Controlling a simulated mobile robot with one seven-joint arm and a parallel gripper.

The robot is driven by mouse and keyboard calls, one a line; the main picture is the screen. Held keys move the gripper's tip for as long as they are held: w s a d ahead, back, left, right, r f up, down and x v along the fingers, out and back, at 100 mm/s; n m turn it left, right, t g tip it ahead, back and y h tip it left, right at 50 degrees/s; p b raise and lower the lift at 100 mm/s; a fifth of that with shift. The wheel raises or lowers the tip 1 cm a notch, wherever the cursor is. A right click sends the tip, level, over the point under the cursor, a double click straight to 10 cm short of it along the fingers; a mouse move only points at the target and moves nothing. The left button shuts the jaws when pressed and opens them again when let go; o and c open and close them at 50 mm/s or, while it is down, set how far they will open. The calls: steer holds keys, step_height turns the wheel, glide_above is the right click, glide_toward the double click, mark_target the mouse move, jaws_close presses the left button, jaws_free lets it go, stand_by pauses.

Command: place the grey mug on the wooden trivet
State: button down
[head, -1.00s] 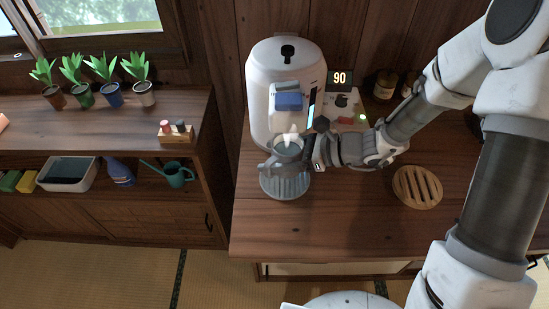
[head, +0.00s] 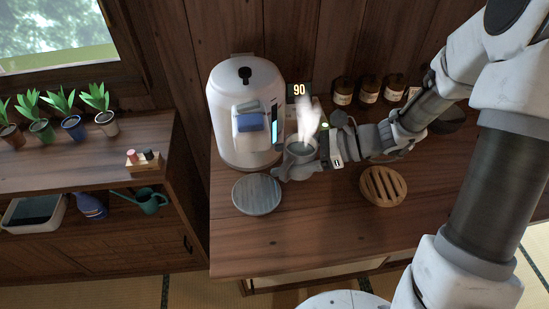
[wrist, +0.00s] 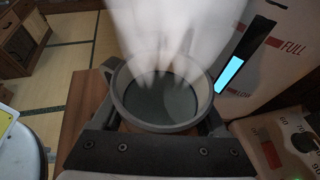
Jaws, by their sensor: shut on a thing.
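The grey mug (head: 298,151) is held by my gripper (head: 312,160) in front of the white dispenser, to the right of its drip tray. In the wrist view the mug (wrist: 118,95) is upright between the fingers of my gripper (wrist: 160,130), with dark liquid inside and white steam rising from it. The wooden trivet (head: 370,185) is a round slatted disc lying flat on the counter to the right of the mug. Nothing lies on the trivet.
The white dispenser (head: 230,105) stands at the back left of the counter (head: 300,235), with a round ribbed drip tray (head: 257,194) before it. Several brown jars (head: 343,92) line the back wall. A display reading 90 (head: 299,89) is beside the dispenser. The front counter is clear.

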steer(key=shift+v, duration=1.1)
